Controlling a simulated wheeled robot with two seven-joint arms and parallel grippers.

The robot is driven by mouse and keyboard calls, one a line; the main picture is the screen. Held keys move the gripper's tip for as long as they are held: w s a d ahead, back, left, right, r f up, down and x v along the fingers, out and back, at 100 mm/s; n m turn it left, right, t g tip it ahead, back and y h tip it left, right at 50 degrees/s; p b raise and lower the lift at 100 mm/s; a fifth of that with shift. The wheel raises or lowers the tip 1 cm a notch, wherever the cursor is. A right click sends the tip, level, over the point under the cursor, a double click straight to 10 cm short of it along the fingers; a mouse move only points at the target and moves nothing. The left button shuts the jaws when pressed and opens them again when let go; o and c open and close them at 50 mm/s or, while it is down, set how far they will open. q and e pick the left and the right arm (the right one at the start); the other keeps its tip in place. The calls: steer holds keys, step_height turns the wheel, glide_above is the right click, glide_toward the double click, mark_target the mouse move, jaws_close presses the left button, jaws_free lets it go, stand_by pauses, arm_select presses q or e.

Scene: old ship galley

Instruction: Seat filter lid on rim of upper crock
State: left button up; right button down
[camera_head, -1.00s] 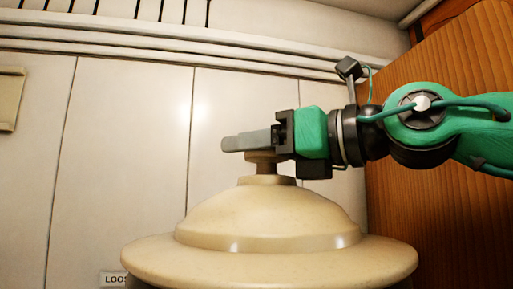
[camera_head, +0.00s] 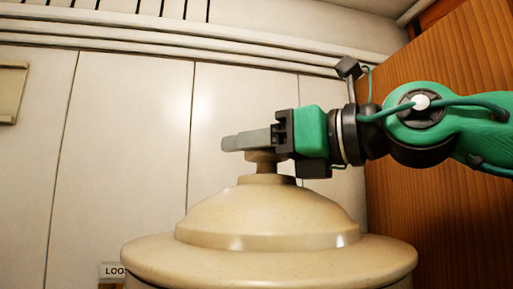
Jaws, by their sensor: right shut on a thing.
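The filter lid (camera_head: 268,215) is a beige domed disc with a wide brim and a knob on top, at the bottom centre of the head view. It looks about level. My right gripper (camera_head: 246,141) comes in from the right, its grey fingers shut on the lid's knob (camera_head: 266,168). A narrow strip of beige shows under the brim at the bottom edge; it may be the upper crock. The crock's rim is hidden by the lid, so I cannot tell whether the lid touches it. My left gripper is not in view.
A pale panelled wall (camera_head: 120,150) stands behind the lid, with a small, partly covered label (camera_head: 112,270) low on the left. A wooden panel (camera_head: 445,215) stands at the right behind my right arm. Open air lies left of the lid.

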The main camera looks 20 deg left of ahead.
stand_by(0.3)
steer(key=c, duration=0.5)
jaws_free()
steer(key=shift+s+d+f, duration=0.1)
steer(key=shift+f, duration=0.15)
steer(key=shift+d+b, duration=0.1)
steer(key=shift+b, duration=0.25)
steer(key=d+b, duration=0.1)
steer(key=d, duration=0.3)
steer(key=s+d+b, duration=0.1)
steer(key=d+b, duration=0.1)
steer(key=d, duration=0.1)
steer(key=s+d+b, duration=0.1)
steer(key=d+b, duration=0.1)
steer(key=d, duration=0.2)
steer(key=shift+s+d, duration=0.1)
steer(key=shift+d, duration=0.25)
steer(key=shift+s+d+b, duration=0.25)
steer(key=shift+d+b, duration=0.2)
steer(key=shift+d, duration=0.4)
